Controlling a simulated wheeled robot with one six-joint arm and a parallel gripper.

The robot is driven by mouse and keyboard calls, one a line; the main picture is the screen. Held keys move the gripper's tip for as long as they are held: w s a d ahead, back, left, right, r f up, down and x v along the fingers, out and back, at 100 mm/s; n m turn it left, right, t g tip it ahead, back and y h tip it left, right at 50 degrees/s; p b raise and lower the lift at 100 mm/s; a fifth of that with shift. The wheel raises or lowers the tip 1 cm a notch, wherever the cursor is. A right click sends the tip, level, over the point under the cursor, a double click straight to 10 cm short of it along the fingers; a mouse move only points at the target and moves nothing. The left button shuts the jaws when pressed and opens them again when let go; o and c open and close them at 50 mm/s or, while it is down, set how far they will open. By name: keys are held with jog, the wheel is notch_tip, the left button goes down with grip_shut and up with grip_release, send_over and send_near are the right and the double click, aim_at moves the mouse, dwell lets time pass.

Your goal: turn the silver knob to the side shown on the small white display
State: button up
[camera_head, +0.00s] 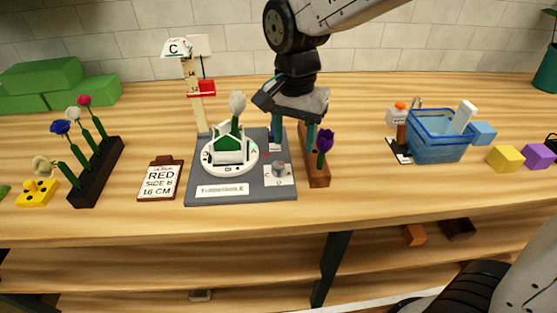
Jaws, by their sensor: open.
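The silver knob (279,169) stands on a small white plate at the front right of a grey base (196,182). Small marks around it are too small to read surely. A white strip (222,190) on the base's front has unreadable text. A white sign (174,48) on the tall post at the back left shows a "C"; I cannot tell which of these is the display. My gripper (292,138) is open, pointing down behind and above the knob, apart from it. Its fingers are near the base's back right, close to a purple flower (325,142).
A white round turntable (212,166) with a green-and-white holder sits left of the knob. The purple flower's wooden block (318,173) stands close at the right. A clipboard (159,181) reads "RED SIDE B 16 CM".

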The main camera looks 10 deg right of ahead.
aim_at(278, 165)
jog(key=w+a+m, duration=0.1)
jog(key=a+f+m, duration=0.1)
jog(key=shift+w+a+f, duration=0.15)
jog(key=shift+w+a, duration=0.2)
jog(key=shift+a, duration=0.05)
jog(key=shift+w+m, duration=0.1)
jog(key=shift+m, duration=0.3)
jog(key=shift+f, duration=0.2)
notch_tip(278, 165, down, 7)
jog(key=shift+f, duration=0.1)
jog(key=c, duration=1)
